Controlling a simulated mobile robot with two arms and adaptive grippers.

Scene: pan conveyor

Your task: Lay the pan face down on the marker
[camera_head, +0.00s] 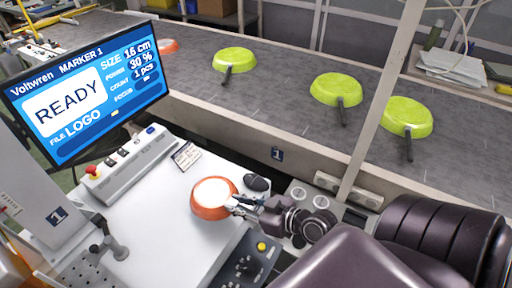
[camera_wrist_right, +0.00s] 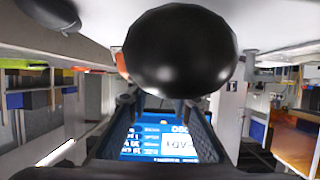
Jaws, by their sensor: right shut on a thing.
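An orange pan with a white inside (camera_head: 212,195) is over the right part of the white worktop of marker 1 (camera_head: 150,215). Its white inside faces up toward the head camera. My right gripper (camera_head: 243,204) is shut on the pan at its handle side, coming from the right. I cannot tell whether the pan touches the worktop. In the right wrist view a large black rounded shape (camera_wrist_right: 180,50), apparently the pan's handle, fills the upper middle, with a sliver of orange beside it. My left gripper is not in view.
The marker's screen (camera_head: 85,90) reads READY. A control box with a red button (camera_head: 125,165), a card (camera_head: 186,155) and a dark mouse (camera_head: 257,183) lie around the worktop. Behind, the conveyor (camera_head: 285,115) carries several pans, green ones (camera_head: 335,88) face down. A pale post (camera_head: 380,100) stands at right.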

